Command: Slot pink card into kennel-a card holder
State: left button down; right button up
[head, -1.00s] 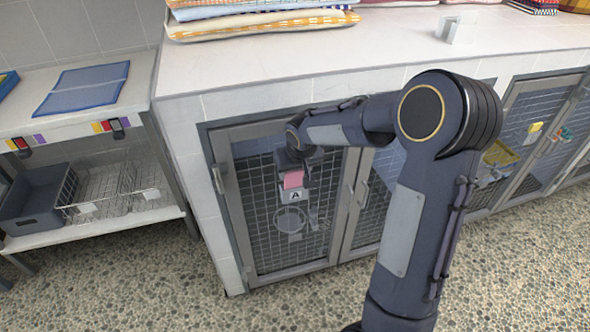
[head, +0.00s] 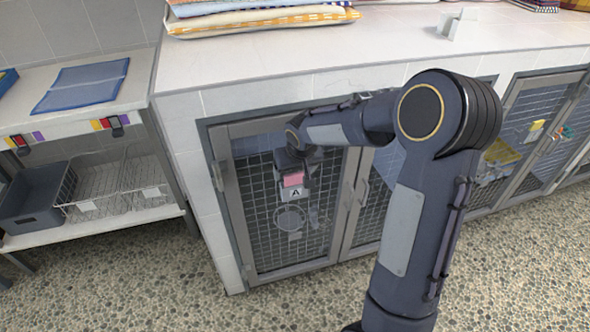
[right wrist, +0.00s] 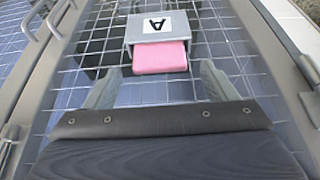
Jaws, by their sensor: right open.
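The pink card (head: 292,180) sits in the grey card holder (head: 296,194) marked "A" on the wire door of the left kennel. In the right wrist view the pink card (right wrist: 160,57) sticks out of the mouth of the card holder (right wrist: 128,38). My right gripper (head: 294,174) is at the door, just above the holder. In the right wrist view its two fingers (right wrist: 158,86) are spread wide, one to each side of the card's exposed end, with clear gaps. My left gripper is not in view.
A round bowl (head: 290,218) shows behind the mesh below the holder. Folded towels (head: 262,22) lie on the white countertop (head: 230,66). A shelf at left holds a blue folded cloth (head: 82,86), a grey bin (head: 38,196) and a wire basket (head: 115,186).

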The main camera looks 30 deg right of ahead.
jog(key=p+v, duration=0.1)
jog(key=v, duration=0.6)
jog(key=shift+s+r, duration=0.2)
jog(key=shift+r, duration=0.15)
jog(key=s+a+r+t+y, duration=0.15)
jog(key=s+a, duration=0.25)
jog(key=s, duration=0.5)
jog(key=s+a+n+y, duration=0.1)
jog(key=s+a+y, duration=0.15)
jog(key=s, duration=0.55)
jog(key=s+a+r+y, duration=0.1)
jog(key=s+a, duration=0.3)
jog(key=s, duration=0.5)
notch_tip(320, 180, up, 15)
jog(key=p, duration=1.5)
jog(key=shift+w+a+f, duration=0.15)
jog(key=shift+w, duration=0.1)
